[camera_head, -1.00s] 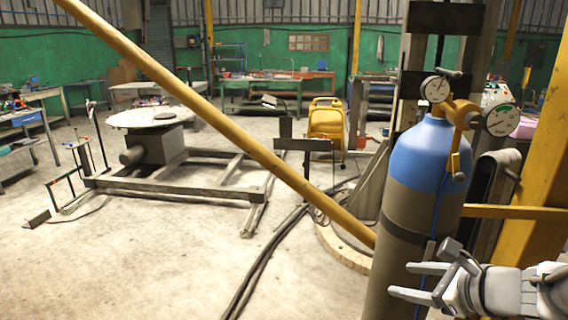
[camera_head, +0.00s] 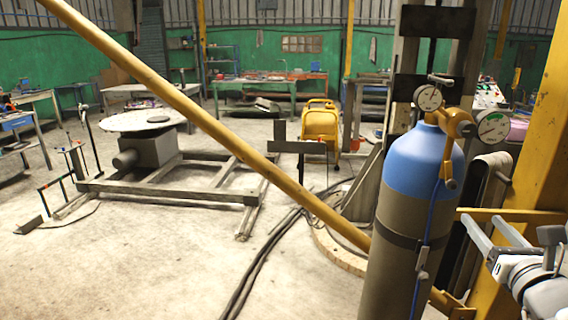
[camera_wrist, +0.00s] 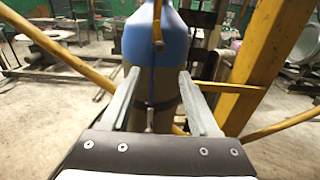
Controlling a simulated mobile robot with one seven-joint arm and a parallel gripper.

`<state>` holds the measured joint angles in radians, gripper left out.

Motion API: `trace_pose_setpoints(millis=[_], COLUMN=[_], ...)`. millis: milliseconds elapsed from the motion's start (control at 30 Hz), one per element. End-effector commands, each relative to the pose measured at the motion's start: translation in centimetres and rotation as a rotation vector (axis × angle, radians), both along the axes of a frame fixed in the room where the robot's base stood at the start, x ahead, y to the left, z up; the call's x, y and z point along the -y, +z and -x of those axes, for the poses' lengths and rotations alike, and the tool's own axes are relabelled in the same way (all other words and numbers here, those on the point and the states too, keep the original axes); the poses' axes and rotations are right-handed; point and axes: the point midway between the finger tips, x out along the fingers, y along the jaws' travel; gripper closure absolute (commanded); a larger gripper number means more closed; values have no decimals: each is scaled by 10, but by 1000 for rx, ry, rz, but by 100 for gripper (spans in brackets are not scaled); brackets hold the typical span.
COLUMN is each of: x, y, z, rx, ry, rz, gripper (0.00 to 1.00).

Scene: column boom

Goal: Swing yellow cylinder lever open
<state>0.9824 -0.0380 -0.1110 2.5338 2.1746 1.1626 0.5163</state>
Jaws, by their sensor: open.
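A tall gas cylinder (camera_head: 410,215) with a blue top stands upright at the right of the head view. The yellow valve fitting (camera_head: 457,124) is on its top, with two round gauges. A yellow lever (camera_head: 449,165) hangs down from it along the blue shoulder. The lever (camera_wrist: 157,22) also shows at the top middle of the wrist view. My gripper (camera_head: 479,216) is open and empty, right of the cylinder and lower than the lever, its fingers pointing up and left. In the wrist view my gripper (camera_wrist: 160,74) has the cylinder (camera_wrist: 150,45) beyond and between its fingers.
A yellow diagonal pole (camera_head: 230,140) crosses the head view to behind the cylinder. A thick yellow post (camera_head: 535,150) rises at the right. A blue hose (camera_head: 432,225) runs down the cylinder's front. Open floor (camera_head: 150,275) lies at the left.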

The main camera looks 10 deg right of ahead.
Motion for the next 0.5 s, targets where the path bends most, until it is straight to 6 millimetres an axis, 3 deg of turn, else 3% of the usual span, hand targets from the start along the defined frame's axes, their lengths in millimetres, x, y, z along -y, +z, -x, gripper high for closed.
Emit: trace_pose_setpoints(millis=[500], x=[6], y=[5], z=[-26], rx=[-2], ry=[4], rz=[-5], gripper=[39])
